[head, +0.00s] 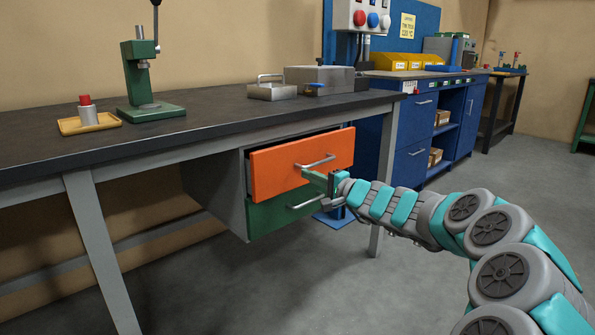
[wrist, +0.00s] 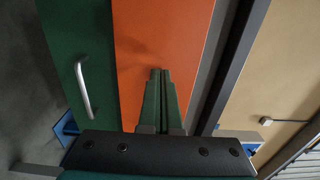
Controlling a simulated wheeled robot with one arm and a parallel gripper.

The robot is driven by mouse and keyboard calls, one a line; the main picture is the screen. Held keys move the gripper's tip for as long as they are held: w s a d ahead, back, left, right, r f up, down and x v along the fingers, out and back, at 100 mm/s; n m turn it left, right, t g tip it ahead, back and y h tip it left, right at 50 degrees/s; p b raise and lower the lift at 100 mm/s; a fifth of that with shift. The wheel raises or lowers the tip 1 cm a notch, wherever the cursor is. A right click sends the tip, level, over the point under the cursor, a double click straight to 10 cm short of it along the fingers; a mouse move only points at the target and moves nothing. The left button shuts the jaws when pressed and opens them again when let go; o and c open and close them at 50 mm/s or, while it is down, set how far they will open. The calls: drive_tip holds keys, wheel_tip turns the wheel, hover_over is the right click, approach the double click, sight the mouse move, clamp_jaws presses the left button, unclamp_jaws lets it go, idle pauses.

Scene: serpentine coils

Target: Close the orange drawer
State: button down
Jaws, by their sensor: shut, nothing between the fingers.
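The orange drawer (head: 280,172) is the upper one in the grey cabinet under the workbench. It stands partly open, its front sticking out from the cabinet, with a dark gap above it. Its silver handle (head: 316,162) is on the front. My gripper (head: 306,174) is shut and empty, its green fingers pointing at the orange front just below the handle. In the wrist view the shut fingers (wrist: 160,73) lie over the orange front (wrist: 150,30); the orange handle does not show there. Whether the fingertips touch the front I cannot tell.
A green drawer (head: 275,210) with a silver handle (wrist: 83,88) sits below the orange one. The workbench top (head: 210,125) is above, with a green press (head: 145,80) on it. A bench leg (head: 381,170) stands right of the drawers. The floor in front is clear.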

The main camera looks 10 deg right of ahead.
sight(290, 167)
drive_tip(key=shift+x, duration=2.55)
drive_tip(key=x, duration=0.4)
drive_tip(key=shift+w+a+r, duration=0.1)
drive_tip(key=shift+w+a, duration=0.05)
drive_tip(key=shift+w, duration=0.05)
drive_tip(key=shift+r, duration=0.1)
